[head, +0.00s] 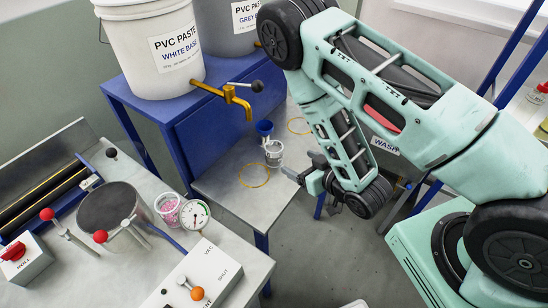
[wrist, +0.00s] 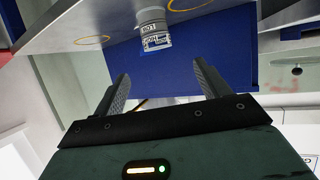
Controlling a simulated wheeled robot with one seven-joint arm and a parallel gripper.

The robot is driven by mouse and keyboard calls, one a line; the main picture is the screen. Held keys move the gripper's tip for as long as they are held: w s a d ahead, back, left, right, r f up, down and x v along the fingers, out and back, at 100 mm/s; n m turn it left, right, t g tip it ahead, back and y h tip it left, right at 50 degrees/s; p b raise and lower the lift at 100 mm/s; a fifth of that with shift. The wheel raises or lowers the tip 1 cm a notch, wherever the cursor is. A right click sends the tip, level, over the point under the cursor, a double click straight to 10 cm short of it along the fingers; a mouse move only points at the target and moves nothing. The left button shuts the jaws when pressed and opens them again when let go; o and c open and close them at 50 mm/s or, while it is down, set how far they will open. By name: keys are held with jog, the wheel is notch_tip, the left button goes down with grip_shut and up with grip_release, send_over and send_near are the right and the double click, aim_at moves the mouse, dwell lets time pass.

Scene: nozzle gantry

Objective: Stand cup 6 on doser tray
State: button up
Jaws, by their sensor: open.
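A small clear cup with a printed label (head: 274,153) stands on the grey metal tray (head: 222,191) under the taps. I cannot read a cup number on it. In the wrist view a labelled cup (wrist: 153,28) shows upside down, ahead of and between my fingers, apart from them. My gripper (wrist: 161,74) is open and empty. In the head view my gripper (head: 290,173) is low at the tray's right edge, just right of the clear cup, partly hidden by my wrist.
Yellow rings (head: 254,176) mark the tray. A brass tap (head: 236,98) overhangs it from the white bucket (head: 155,50). A cup with pink contents (head: 168,208) and a gauge (head: 195,214) stand on the left bench.

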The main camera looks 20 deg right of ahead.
jog(key=b+x, duration=0.4)
jog(key=shift+s+f, duration=0.15)
jog(key=shift+f, duration=0.1)
jog(key=p, duration=0.1)
send_near(269, 145)
jog(key=x, duration=0.2)
jog(key=shift+w+a+f, duration=0.25)
jog(key=shift+a+f, duration=0.05)
jog(key=shift+a, duration=0.1)
jog(key=shift+d+p+x, duration=0.15)
jog(key=shift+p+x, duration=0.35)
jog(key=shift+x, duration=1.05)
jog(key=shift+d+p+x, duration=0.15)
jog(key=shift+p+x, duration=0.35)
jog(key=shift+x, duration=1.05)
jog(key=shift+w+r, duration=0.1)
jog(key=shift+w, duration=0.05)
jog(key=c, duration=1.2)
